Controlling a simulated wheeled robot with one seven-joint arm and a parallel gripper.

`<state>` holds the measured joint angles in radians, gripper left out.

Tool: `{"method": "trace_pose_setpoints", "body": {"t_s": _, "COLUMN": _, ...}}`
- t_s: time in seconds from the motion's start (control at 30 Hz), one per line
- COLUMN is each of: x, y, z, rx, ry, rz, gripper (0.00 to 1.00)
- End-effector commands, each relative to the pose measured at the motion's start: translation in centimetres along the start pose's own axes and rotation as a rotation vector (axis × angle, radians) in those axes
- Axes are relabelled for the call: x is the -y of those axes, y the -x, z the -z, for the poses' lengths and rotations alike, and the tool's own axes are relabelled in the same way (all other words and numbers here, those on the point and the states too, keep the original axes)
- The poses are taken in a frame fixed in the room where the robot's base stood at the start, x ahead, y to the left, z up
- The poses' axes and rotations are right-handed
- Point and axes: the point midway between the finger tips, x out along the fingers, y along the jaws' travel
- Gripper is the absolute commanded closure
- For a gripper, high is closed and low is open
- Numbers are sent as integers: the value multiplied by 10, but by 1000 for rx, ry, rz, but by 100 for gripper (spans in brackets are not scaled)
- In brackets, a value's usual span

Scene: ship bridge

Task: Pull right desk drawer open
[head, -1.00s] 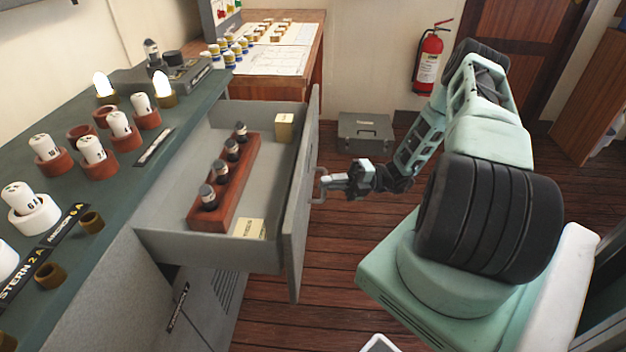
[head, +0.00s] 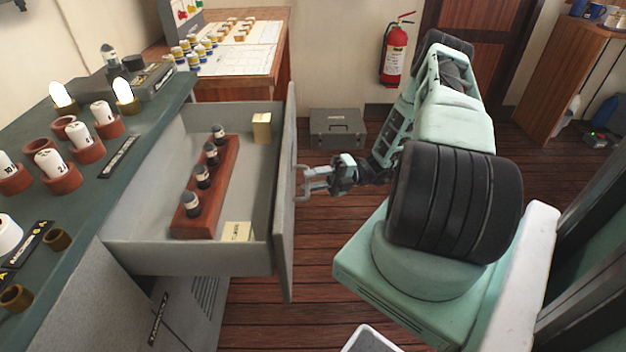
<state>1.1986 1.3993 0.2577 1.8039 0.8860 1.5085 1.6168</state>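The grey desk drawer (head: 190,257) stands pulled far out from the green-topped desk (head: 80,210). Its tall front panel (head: 285,215) faces right and has a metal handle (head: 297,181) on its outer side. My gripper (head: 305,180) is at the handle, coming from the right. Its two fingers look spread apart, with nothing clearly held between them. The fingertips are close to the handle bar; whether they touch it cannot be told. Inside the drawer are a reddish wooden rack (head: 222,178) with several dark-capped pieces, a cream box (head: 262,128) and a yellowish card (head: 237,231).
A wooden chart table (head: 240,85) stands beyond the drawer. White-and-red holders (head: 84,143) stand on the desk. Wooden floor (head: 320,260) is clear between drawer and base.

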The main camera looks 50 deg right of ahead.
Motion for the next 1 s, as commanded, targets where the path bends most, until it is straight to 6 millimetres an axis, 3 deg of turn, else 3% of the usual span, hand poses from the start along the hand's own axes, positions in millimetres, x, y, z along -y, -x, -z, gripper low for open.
{"method": "trace_pose_setpoints", "body": {"t_s": 0.17, "x": 0, "y": 2, "z": 0, "rx": 1, "ry": 1, "rz": -1, "gripper": 67}}
{"method": "trace_pose_setpoints", "body": {"t_s": 0.33, "x": 1, "y": 19, "z": -1, "rx": 2, "ry": 2, "rz": 1, "gripper": 67}}
{"method": "trace_pose_setpoints", "body": {"t_s": 0.8, "x": 3, "y": 126, "z": 0, "rx": 2, "ry": 1, "rz": 2, "gripper": 67}}
{"method": "trace_pose_setpoints", "body": {"t_s": 1.0, "x": 2, "y": 159, "z": 0, "rx": 1, "ry": 1, "rz": 2, "gripper": 67}}
